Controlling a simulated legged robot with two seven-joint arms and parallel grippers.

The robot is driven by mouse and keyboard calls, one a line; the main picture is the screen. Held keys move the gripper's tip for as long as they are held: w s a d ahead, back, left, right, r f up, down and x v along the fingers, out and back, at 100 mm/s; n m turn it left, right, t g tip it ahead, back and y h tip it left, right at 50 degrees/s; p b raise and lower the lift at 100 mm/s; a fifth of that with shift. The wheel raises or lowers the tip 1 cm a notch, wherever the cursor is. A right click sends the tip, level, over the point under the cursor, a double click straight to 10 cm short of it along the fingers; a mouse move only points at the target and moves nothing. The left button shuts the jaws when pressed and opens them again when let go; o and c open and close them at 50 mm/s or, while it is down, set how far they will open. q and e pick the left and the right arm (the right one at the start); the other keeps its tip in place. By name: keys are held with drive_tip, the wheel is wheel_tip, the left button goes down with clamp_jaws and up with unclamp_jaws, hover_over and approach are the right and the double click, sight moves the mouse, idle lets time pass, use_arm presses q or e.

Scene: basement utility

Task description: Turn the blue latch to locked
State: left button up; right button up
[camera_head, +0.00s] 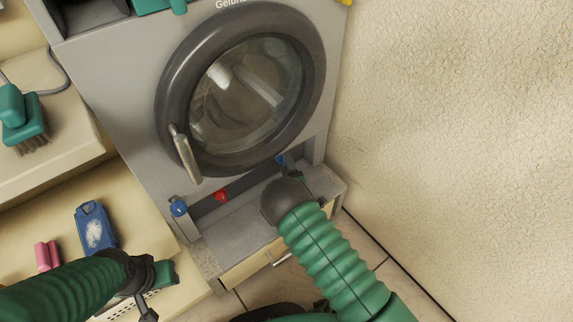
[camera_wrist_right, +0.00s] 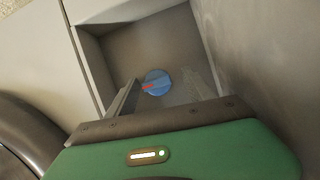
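A round blue latch (camera_wrist_right: 157,82) with a red mark sits in a grey recess in the right wrist view. In the head view a small blue part (camera_head: 281,160) shows at the lower right of the washer front, beside my right gripper (camera_head: 293,175). Another blue knob (camera_head: 178,206) is at the lower left, and a red one (camera_head: 221,196) lies between them. In the wrist view my right gripper's fingers stand apart, one on each side of the latch's line, with nothing between them; contact cannot be told. My left gripper (camera_head: 147,285) is low at the left, its fingers mostly hidden.
The washer's round door (camera_head: 240,90) is shut, its handle (camera_head: 184,153) at the lower left. A ledge and drawer (camera_head: 255,265) are below. A wall (camera_head: 450,130) bounds the right.

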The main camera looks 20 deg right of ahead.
drive_tip(key=shift+r, duration=0.1)
drive_tip(key=shift+s, duration=0.15)
drive_tip(key=s+p, duration=0.2)
drive_tip(key=s, duration=0.3)
drive_tip(key=s+p, duration=0.3)
drive_tip(key=s, duration=0.2)
drive_tip(key=s+p, duration=0.2)
drive_tip(key=s, duration=0.3)
drive_tip(key=shift+s+a+r, duration=0.25)
drive_tip(key=shift+a+r, duration=0.05)
drive_tip(key=shift+r, duration=0.1)
drive_tip(key=shift+s+f, duration=0.1)
drive_tip(key=shift+s, duration=0.4)
drive_tip(key=shift+w, duration=0.1)
